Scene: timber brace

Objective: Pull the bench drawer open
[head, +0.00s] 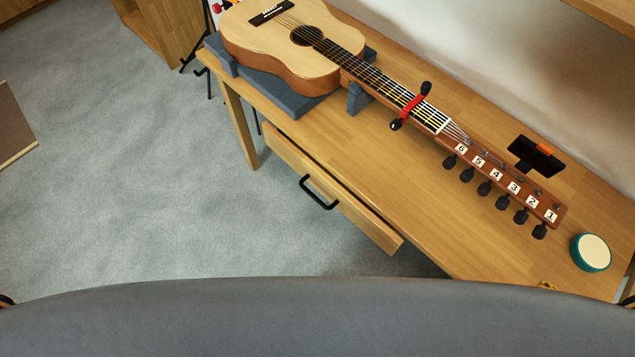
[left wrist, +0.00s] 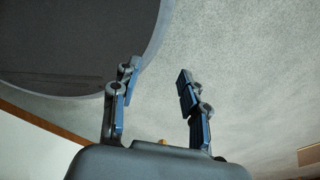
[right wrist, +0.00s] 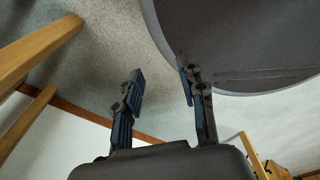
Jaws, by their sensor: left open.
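The wooden bench drawer (head: 335,189) sits under the front edge of the workbench (head: 400,190) in the head view. Its front stands a little out from the bench edge, with a narrow dark gap behind it. A black bar handle (head: 318,192) is on the drawer front. My left gripper (left wrist: 157,82) is open and empty above the grey floor in the left wrist view. My right gripper (right wrist: 160,82) is open and empty in the right wrist view, near wooden legs. Neither gripper shows in the head view, and both are away from the handle.
An acoustic guitar (head: 290,40) lies on the bench on a dark grey support (head: 275,92), its neck pointing right. A red and black capo (head: 411,106), a black clip-like device (head: 535,156) and a round teal tin (head: 590,252) are nearby. The floor before the drawer is clear.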

